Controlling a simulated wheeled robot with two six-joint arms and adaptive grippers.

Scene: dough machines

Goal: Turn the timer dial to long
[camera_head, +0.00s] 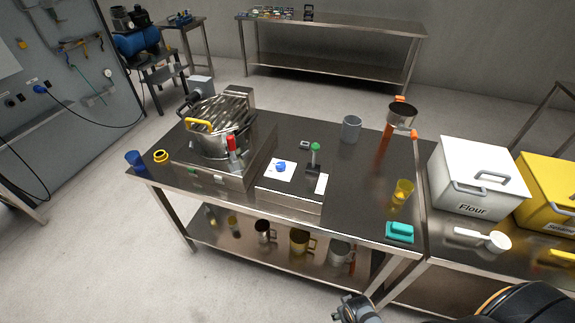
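A blue dial (281,167), which looks like the timer dial, sits on a white square plate on the top of a low steel box (290,196) at the table's front. Its markings are too small to read, so its setting cannot be told. Beside it on the box stands a lever with a green knob (315,148). My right gripper (352,306) shows only in part at the bottom edge, low in front of the table and well apart from the dial. Its fingers are too small and cut off to tell whether they are open. My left gripper is not in view.
Left of the box stands a mixer with a steel bowl (212,140), a yellow handle and a red-knobbed lever (232,144). A grey cup (351,128), yellow cup (402,191) and teal item (400,231) stand right. A white Flour bin (476,180) is farther right.

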